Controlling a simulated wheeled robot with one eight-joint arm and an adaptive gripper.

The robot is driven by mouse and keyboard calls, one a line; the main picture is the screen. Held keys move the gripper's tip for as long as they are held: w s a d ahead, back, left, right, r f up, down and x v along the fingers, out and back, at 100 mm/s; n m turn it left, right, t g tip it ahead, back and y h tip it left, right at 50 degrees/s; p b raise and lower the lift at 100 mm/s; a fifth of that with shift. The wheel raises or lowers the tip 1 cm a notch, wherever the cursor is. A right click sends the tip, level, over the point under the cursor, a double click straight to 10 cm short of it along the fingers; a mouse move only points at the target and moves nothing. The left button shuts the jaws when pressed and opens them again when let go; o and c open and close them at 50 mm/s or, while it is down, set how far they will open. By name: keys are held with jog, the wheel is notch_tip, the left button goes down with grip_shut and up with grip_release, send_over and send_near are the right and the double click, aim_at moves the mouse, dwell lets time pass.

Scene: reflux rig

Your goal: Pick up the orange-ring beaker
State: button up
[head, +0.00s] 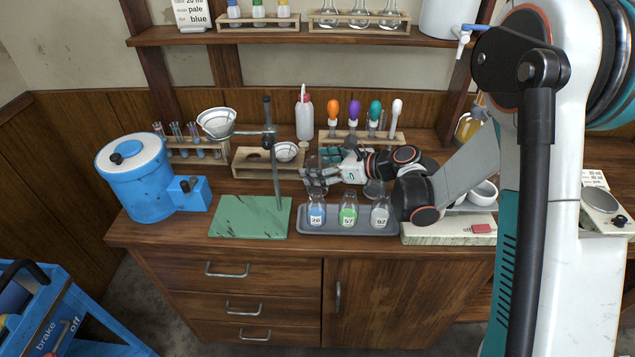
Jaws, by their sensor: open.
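My gripper (314,179) is open and reaches left over the bench, just behind and above the grey tray. A clear glass vessel (316,162) shows partly behind my gripper's fingers. Another clear glass vessel (375,189) stands under my wrist, partly covered by it. I cannot make out an orange ring on either one, so I cannot tell which is the orange-ring beaker. Nothing is clearly held between the fingers. Whether the fingers touch any glass is too small to tell.
The grey tray (385,226) holds flasks labelled 26 (316,214), 57 (348,213) and 92 (380,213) in front of my gripper. A dropper rack (345,139) is behind.

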jog(key=c, duration=1.5)
jog(key=shift+r, duration=0.1)
notch_tip(320, 180, up, 20)
jog(key=p, duration=0.6)
jog(key=shift+p, duration=0.3)
